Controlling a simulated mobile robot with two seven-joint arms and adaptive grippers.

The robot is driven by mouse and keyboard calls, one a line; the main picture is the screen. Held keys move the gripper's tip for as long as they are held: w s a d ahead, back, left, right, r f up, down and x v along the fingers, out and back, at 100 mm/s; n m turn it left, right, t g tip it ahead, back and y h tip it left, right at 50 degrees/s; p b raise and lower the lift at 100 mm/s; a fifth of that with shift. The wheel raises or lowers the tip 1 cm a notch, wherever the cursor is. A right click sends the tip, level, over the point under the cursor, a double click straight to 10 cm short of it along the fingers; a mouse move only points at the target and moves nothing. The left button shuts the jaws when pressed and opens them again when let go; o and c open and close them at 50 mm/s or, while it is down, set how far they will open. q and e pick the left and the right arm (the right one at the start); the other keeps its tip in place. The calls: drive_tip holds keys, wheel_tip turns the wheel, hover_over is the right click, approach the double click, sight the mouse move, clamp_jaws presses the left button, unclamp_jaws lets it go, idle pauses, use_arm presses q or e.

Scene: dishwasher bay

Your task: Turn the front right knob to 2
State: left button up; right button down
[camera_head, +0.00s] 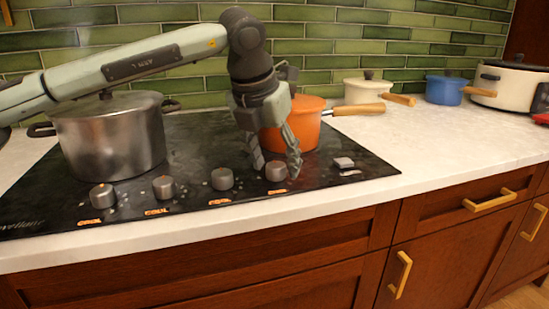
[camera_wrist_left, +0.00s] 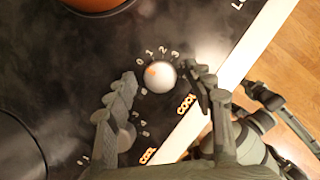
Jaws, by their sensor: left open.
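The rightmost knob (camera_head: 276,172) is a round silver knob on the front of the black cooktop (camera_head: 330,172). In the left wrist view the knob (camera_wrist_left: 160,77) has numbers 0, 1, 2, 3 printed by its upper edge and an orange spot on its top at upper left. My left gripper (camera_head: 276,168) is open and pointing down, with one finger on each side of this knob. In the wrist view the left gripper (camera_wrist_left: 165,85) shows gaps between fingers and knob.
Other knobs (camera_head: 222,179) stand in a row to the left. An orange pot (camera_head: 309,122) sits close behind the gripper, and a large steel pot (camera_head: 110,140) is at the left. The white counter (camera_head: 440,150) is clear there.

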use_arm(q)
drive_tip(key=shift+c, duration=0.5)
use_arm(e)
drive_tip(key=shift+w+r, duration=0.1)
drive_tip(key=shift+w, duration=0.2)
use_arm(q)
drive_tip(key=c, duration=1.1)
drive_tip(key=shift+o, duration=0.2)
